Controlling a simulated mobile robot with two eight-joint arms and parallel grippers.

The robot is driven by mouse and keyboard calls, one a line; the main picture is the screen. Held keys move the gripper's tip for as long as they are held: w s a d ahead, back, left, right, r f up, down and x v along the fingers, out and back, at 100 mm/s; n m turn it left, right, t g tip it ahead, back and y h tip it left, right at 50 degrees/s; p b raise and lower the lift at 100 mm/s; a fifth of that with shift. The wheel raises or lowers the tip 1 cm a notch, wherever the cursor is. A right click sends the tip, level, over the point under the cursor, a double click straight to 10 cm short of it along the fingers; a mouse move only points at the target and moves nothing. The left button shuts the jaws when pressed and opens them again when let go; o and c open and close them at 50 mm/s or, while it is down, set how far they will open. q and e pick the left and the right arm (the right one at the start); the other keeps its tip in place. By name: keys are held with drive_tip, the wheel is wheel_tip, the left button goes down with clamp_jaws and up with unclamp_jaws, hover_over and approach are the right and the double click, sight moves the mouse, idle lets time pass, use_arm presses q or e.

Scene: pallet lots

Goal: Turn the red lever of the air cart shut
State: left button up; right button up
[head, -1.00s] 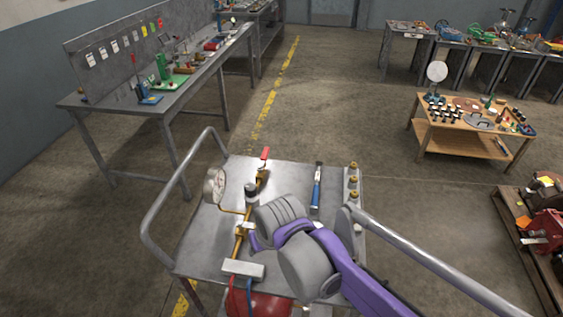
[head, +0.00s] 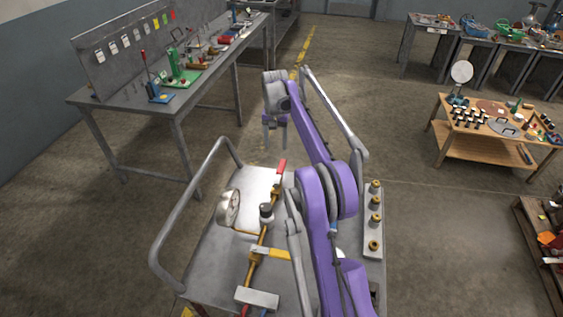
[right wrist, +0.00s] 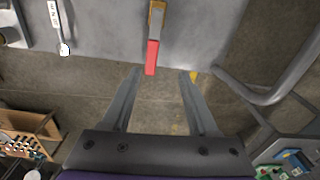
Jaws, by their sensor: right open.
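The air cart (head: 218,262) stands in front of me with a brass pipe along its top. The red lever (head: 281,167) is at the pipe's far end, near the cart's far edge. It also shows in the right wrist view (right wrist: 152,57), pointing toward my gripper. My right gripper (head: 275,146) is open and empty, just beyond the lever's tip in the head view. In the right wrist view its fingers (right wrist: 160,72) lie either side of the lever's red end, and I see no contact. My left gripper is not in view.
A round gauge (head: 229,207) and a yellow handle (head: 272,254) are along the pipe. A rail (head: 185,215) bounds the cart's left side. Brass fittings (head: 375,215) sit on its right. A workbench (head: 178,105) stands to the left, a wooden table (head: 470,155) to the right.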

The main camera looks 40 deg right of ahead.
sight(281, 166)
drive_tip(key=shift+m, duration=0.3)
drive_tip(key=d+f, duration=0.1)
drive_tip(key=f, duration=0.3)
drive_tip(key=d+f, duration=0.1)
drive_tip(key=f, duration=0.3)
drive_tip(key=d+f, duration=0.1)
drive_tip(key=f, duration=0.3)
drive_tip(key=shift+w+f+b, duration=0.2)
drive_tip(key=shift+w+b, duration=0.1)
drive_tip(key=shift+c, duration=0.3)
clamp_jaws()
idle(0.5)
